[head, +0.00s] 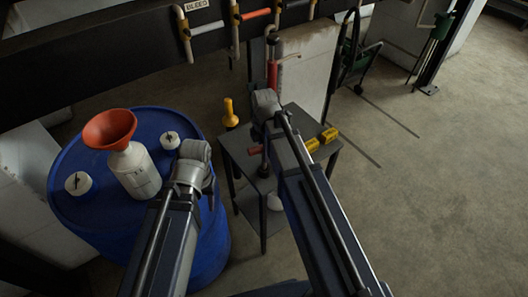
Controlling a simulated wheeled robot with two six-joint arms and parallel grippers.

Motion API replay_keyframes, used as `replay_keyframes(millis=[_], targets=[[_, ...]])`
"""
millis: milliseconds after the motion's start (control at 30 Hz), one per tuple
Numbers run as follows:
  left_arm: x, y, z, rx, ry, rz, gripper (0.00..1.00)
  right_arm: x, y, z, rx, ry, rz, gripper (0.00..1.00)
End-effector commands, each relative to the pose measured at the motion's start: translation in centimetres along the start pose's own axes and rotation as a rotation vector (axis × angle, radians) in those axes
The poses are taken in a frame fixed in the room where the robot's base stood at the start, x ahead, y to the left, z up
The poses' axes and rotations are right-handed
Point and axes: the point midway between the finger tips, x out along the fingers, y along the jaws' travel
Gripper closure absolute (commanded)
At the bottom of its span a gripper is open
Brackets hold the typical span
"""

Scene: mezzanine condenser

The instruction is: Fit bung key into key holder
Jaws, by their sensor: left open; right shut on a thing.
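My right gripper (266,128) is over the left part of a small dark table, its fingers mostly hidden by my wrist and arm. It is shut on a red-handled tool with a dark shaft, which I take to be the bung key (254,150). The tool's lower end points down toward the table's front edge. My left gripper (208,182) is open and empty above the right side of the blue drum. I cannot clearly pick out the key holder.
The blue drum (95,222) carries a white bottle (136,172) with an orange funnel (109,128) and two white caps. Yellow blocks (321,139) lie on the dark table (298,118). A yellow-topped item (230,112) stands behind.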

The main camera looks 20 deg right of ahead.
Motion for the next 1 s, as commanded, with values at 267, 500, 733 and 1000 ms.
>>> replay_keyframes(millis=[267, 500, 733, 1000], targets=[[2.2, 0.2, -0.1, 0.000, 0.000, 0.000, 0.50, 2.2, 0.0, 0.0, 0.000, 0.000, 0.000, 1.00], [3.1, 0.3, -0.2, 0.000, 0.000, 0.000, 0.50, 3.2, 0.0, 0.0, 0.000, 0.000, 0.000, 1.00], [3.1, 0.3, -0.2, 0.000, 0.000, 0.000, 0.50, 3.2, 0.0, 0.0, 0.000, 0.000, 0.000, 1.00], [3.1, 0.3, -0.2, 0.000, 0.000, 0.000, 0.50, 3.2, 0.0, 0.0, 0.000, 0.000, 0.000, 0.46]])
